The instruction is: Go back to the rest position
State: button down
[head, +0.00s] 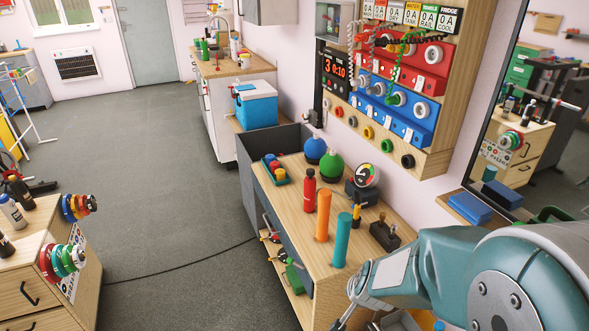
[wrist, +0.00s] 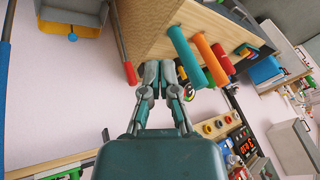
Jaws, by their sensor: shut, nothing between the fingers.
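My gripper (wrist: 158,72) shows in the wrist view with its two fingers close together and nothing between them. The wrist view is turned, so the bench appears tipped at the top. In the head view my arm fills the lower right, and only a small part of the gripper (head: 344,321) shows at the bottom edge. It is off the near end of the wooden bench (head: 283,193). Coloured plates (head: 60,262) sit in rows on the side of a wooden cabinet (head: 28,283) at the left, well away from my gripper.
An orange cylinder (head: 323,215) and a teal cylinder (head: 341,240) stand on the bench, close to my arm in the picture. A red bottle (head: 309,190) and a gauge (head: 366,178) are behind them. A wall panel (head: 400,95) rises above. The grey floor (head: 165,160) is mostly clear.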

jog(key=s+d+r+n, duration=0.2)
jog(key=s+r+n, duration=0.5)
jog(key=s+r, duration=0.9)
notch_tip(320, 180, up, 3)
jog(key=shift+r+h, duration=0.15)
jog(key=shift+h, duration=0.15)
